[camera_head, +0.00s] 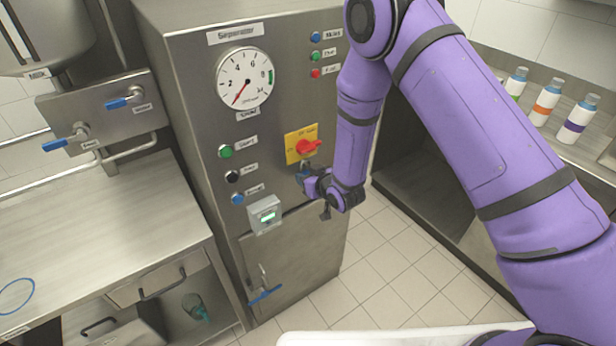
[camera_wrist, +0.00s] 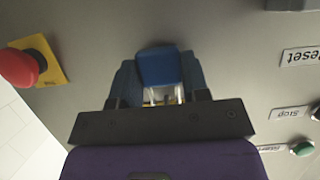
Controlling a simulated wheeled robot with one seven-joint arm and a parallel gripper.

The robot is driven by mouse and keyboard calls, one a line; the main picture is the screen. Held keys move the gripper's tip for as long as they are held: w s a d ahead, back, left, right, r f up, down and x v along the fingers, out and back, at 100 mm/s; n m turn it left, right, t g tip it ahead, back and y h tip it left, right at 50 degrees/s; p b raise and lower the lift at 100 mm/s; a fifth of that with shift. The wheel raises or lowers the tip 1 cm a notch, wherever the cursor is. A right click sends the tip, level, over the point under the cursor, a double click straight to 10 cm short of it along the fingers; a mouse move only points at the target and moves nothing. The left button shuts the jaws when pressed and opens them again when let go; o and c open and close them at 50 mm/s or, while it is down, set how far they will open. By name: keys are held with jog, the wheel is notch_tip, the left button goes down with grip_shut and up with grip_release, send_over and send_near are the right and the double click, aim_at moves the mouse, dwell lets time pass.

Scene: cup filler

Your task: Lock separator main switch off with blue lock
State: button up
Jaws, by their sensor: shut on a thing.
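My gripper (camera_head: 305,174) is just below the plate and close to the panel. In the wrist view my gripper (camera_wrist: 160,82) is shut on the blue lock (camera_wrist: 158,66), with a finger on each side. A pale metal shackle and a bit of yellow show below the lock's body there. I cannot tell whether the shackle passes through the switch. In the head view the lock is mostly hidden by the gripper.
A red mushroom button (camera_wrist: 20,67) on yellow sits to the left in the wrist view. Green (camera_head: 225,151), black (camera_head: 232,176) and blue (camera_head: 237,199) buttons line the panel's left side. A small grey display box (camera_head: 265,214) juts out below. Bottles (camera_head: 547,97) stand far right.

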jog(key=o, duration=1.1)
jog(key=shift+c, duration=0.2)
